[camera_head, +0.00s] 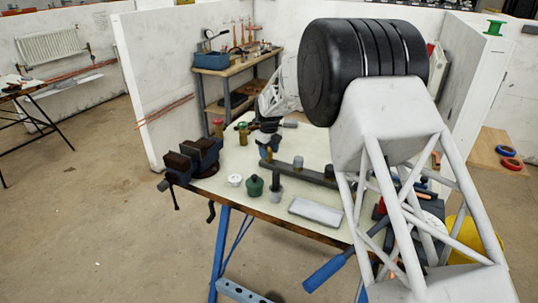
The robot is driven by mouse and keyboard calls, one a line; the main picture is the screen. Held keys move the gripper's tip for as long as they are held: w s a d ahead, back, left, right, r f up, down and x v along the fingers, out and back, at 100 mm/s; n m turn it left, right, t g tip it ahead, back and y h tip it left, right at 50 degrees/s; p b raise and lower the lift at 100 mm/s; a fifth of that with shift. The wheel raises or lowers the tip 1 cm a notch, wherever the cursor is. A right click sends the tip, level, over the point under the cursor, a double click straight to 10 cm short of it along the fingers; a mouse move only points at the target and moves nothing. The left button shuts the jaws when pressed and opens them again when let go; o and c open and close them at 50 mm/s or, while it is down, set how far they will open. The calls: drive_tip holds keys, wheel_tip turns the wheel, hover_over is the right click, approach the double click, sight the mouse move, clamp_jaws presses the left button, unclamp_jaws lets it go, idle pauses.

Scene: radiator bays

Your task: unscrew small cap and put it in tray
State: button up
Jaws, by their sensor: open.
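My gripper (266,145) is small and dark at the end of the white lattice arm, over the far left part of the workbench. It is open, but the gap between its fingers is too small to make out. It is above or beside the left end of a dark bar (312,174). The bar carries short upright fittings, among them a grey one (298,162) and a brownish one (329,171). I cannot tell which fitting bears the small cap. A pale shallow tray (316,212) lies at the bench's front edge. My large arm joint hides the bench's right part.
A white round piece (235,180), a green lidded piece (254,186) and a grey upright fitting (276,187) stand left of the tray. A dark vise (198,157) is at the bench's left end. Brass-coloured fittings (243,133) stand farther back. Bare bench top shows between them.

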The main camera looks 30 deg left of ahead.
drive_tip(key=shift+m, duration=0.3)
drive_tip(key=c, duration=0.9)
drive_tip(key=shift+o, duration=0.2)
